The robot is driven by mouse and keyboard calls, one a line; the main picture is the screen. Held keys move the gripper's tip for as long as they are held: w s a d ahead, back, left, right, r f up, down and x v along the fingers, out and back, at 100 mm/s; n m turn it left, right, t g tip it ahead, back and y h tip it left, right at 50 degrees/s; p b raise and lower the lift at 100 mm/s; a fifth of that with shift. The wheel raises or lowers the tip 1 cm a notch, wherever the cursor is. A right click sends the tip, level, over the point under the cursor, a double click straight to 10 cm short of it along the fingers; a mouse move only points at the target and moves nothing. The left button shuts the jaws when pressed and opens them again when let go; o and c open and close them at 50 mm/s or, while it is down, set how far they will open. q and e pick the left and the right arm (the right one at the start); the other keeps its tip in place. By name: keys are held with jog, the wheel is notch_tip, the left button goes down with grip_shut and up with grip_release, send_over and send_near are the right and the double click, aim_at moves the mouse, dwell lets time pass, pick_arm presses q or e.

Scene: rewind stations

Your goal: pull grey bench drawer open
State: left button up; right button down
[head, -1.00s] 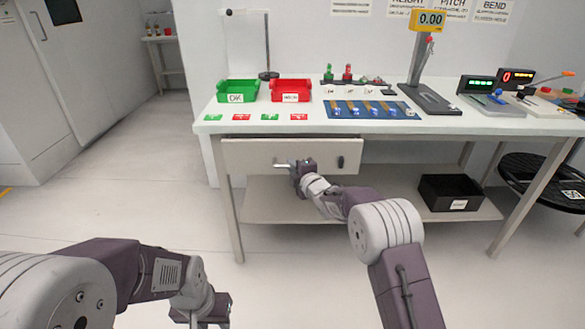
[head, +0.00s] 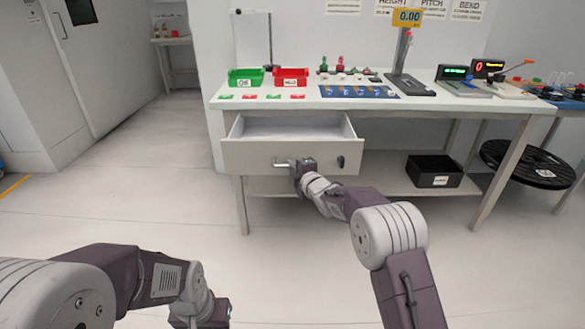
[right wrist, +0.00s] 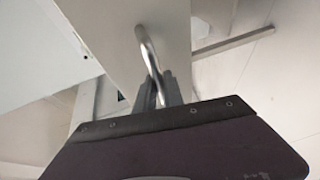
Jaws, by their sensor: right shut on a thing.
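The grey bench drawer (head: 250,157) stands pulled out from under the bench top, and its empty-looking inside (head: 290,127) shows from above. A metal bar handle (head: 281,163) is on its front; it also shows in the right wrist view (right wrist: 149,52). My right gripper (head: 298,166) is shut on the handle, its fingers (right wrist: 160,92) around the bar in the right wrist view. A dark knob or lock (head: 340,161) sits on the drawer front, right of the gripper. My left gripper (head: 215,312) is low at the bottom edge, away from the drawer; its jaws cannot be made out.
The bench top (head: 440,103) carries a green bin (head: 245,78), a red bin (head: 291,77), a blue mat (head: 357,91) and gauges. A black box (head: 434,171) sits on the lower shelf. The floor at left is clear.

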dwell(0.3)
jog(key=c, duration=1.5)
grip_release()
jog(key=shift+o, duration=0.2)
jog(key=p+v, duration=0.2)
jog(key=v, duration=0.7)
